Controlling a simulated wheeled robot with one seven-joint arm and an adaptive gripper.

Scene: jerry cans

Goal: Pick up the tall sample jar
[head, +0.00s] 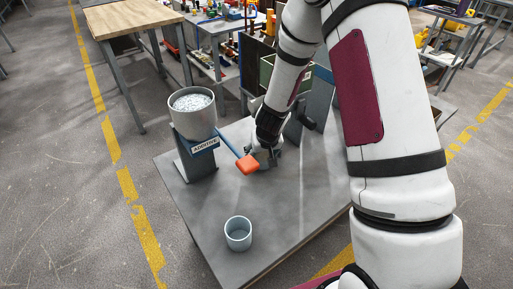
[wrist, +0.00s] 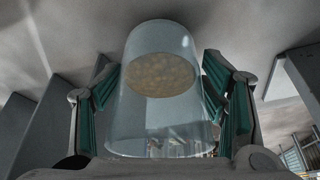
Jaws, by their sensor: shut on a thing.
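The tall sample jar (wrist: 162,95) is a clear, see-through cylinder with a tan, speckled disc-like patch showing in it. It fills the middle of the wrist view. My gripper (wrist: 165,105) is shut on it, with one green-padded finger on each side. The jar is mostly hidden there by my gripper and arm. I cannot tell whether the jar touches the table.
A grey table (head: 215,210) holds a blue-grey cup (head: 238,234) near the front. A grey hopper (head: 192,115) with pale grains stands on a labelled bracket at left. A blue lever with an orange end (head: 247,164) reaches close to my gripper. The table's front left is clear.

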